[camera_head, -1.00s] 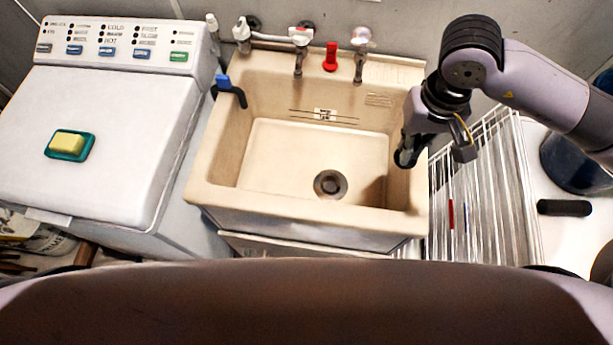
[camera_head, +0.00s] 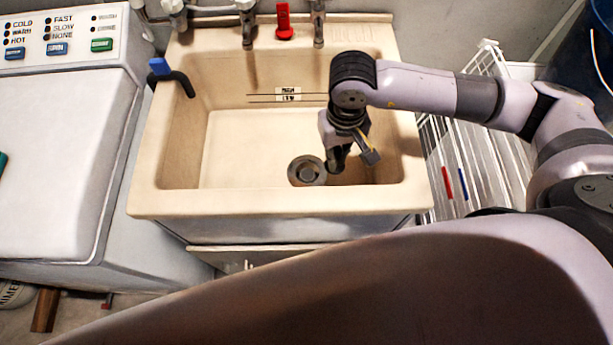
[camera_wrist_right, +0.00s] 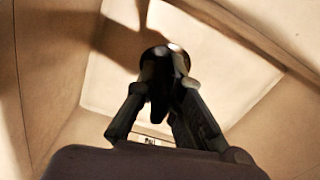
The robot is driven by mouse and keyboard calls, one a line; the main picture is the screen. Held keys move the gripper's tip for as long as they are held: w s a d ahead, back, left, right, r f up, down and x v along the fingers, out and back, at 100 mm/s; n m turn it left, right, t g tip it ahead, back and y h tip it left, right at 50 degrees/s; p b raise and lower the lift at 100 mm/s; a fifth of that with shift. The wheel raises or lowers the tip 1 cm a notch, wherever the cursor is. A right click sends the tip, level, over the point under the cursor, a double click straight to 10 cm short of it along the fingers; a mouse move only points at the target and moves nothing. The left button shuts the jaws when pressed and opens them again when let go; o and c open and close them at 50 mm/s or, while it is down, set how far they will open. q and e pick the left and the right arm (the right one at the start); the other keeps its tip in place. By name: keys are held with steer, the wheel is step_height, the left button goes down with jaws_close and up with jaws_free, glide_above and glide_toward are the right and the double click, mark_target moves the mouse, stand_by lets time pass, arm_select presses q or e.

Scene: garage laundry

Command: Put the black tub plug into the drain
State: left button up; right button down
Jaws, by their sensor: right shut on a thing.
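The beige sink basin (camera_head: 225,150) holds the round metal drain (camera_head: 307,171) in its floor, near the front right. My right gripper (camera_head: 337,165) is inside the basin, just right of the drain in the head view. It points down and is shut on the black tub plug, which is dark and hard to tell from the fingers there. In the right wrist view a dark rounded shape at the fingertips (camera_wrist_right: 165,62) looks like the plug (camera_wrist_right: 160,52). The fingers hide part of it. Its height above the floor is unclear. My left gripper is not in view.
A white washing machine (camera_head: 60,150) stands left of the sink. Taps (camera_head: 247,25) and a red object (camera_head: 284,22) are at the back rim. A blue-and-black hook-like thing (camera_head: 172,77) sits on the left rim. A white wire rack (camera_head: 470,165) is at right.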

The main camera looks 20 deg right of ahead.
steer(key=w+a+r+m+b, duration=0.2)
steer(key=w+a+r+b, duration=0.15)
steer(key=w+b, duration=0.4)
steer(key=f, duration=0.6)
steer(key=f+p, duration=0.1)
steer(key=f, duration=0.6)
steer(key=f+p, duration=0.1)
steer(key=f, duration=0.5)
steer(key=shift+w+a+f, duration=0.15)
steer(key=shift+w+f, duration=0.1)
steer(key=shift+f, duration=0.1)
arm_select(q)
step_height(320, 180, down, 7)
arm_select(e)
steer(key=shift+f, duration=0.1)
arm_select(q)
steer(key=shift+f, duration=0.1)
arm_select(e)
steer(key=shift+f+b, duration=0.35)
steer(key=shift+b, duration=0.15)
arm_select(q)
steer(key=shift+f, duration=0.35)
arm_select(e)
steer(key=c, duration=1.7)
jaws_free()
steer(key=shift+r, duration=0.1)
